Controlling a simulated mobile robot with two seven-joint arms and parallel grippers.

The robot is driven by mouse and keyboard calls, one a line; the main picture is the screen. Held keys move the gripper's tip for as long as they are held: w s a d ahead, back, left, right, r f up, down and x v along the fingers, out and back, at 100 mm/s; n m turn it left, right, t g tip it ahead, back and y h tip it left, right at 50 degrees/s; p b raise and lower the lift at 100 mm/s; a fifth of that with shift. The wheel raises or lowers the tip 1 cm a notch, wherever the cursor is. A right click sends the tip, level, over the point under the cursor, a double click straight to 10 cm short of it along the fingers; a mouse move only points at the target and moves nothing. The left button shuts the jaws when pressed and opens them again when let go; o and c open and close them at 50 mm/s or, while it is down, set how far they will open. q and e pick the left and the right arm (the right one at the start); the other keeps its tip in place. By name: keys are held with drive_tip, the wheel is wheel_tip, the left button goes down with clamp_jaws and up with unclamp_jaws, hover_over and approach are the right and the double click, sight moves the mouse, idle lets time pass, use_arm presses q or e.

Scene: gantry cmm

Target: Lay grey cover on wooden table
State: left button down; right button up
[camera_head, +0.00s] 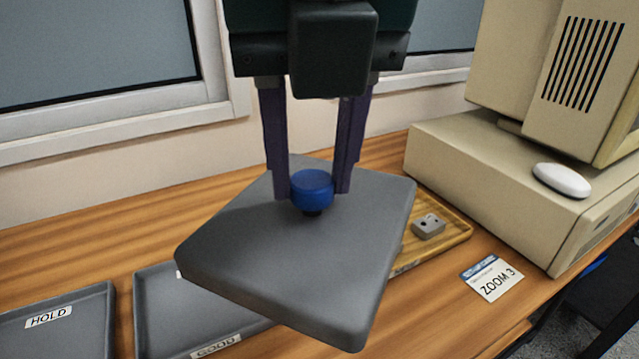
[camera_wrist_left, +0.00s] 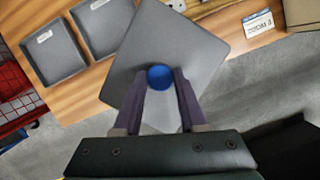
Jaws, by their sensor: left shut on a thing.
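The grey cover (camera_head: 290,255) is a flat slab with rounded corners and a blue knob (camera_head: 312,190) on top. My left gripper (camera_head: 314,195) is shut on the blue knob and holds the cover in the air, apparently above the wooden table (camera_head: 60,240). The cover also shows in the left wrist view (camera_wrist_left: 185,45), with the knob (camera_wrist_left: 160,77) between the fingers. It hides part of the table, one grey tray and a yellow tray. My right gripper is in neither view.
Grey trays marked HOLD (camera_head: 85,325) and GOOD (camera_head: 150,310) lie at the left. A yellow tray (camera_head: 458,222) holds a small grey block (camera_head: 429,227). A ZOOM 3 card (camera_head: 492,278) and a beige computer (camera_head: 500,180) with a white mouse (camera_head: 562,180) are at the right.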

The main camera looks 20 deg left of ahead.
sight(331, 218)
use_arm(q)
drive_tip(key=f+m+b, duration=0.1)
drive_tip(key=m, duration=0.1)
drive_tip(key=d+f+m+h+b, duration=0.1)
drive_tip(key=f+m, duration=0.1)
drive_tip(key=f+m+b, duration=0.1)
drive_tip(key=f+m, duration=0.1)
drive_tip(key=m, duration=0.1)
drive_tip(key=shift+w+d+f+t+h+b, duration=0.2)
drive_tip(key=shift+w+f+t+h+b, duration=0.1)
drive_tip(key=shift+h+b, duration=0.1)
drive_tip(key=shift+f, duration=0.25)
drive_tip(key=shift+m, duration=0.3)
wheel_tip(331, 218, down, 20)
drive_tip(key=b, duration=0.5)
drive_tip(key=shift+r+b, duration=0.2)
drive_tip(key=shift+b, duration=0.1)
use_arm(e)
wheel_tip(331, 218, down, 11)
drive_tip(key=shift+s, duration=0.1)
use_arm(q)
drive_tip(key=shift+c, duration=2.3)
unclamp_jaws()
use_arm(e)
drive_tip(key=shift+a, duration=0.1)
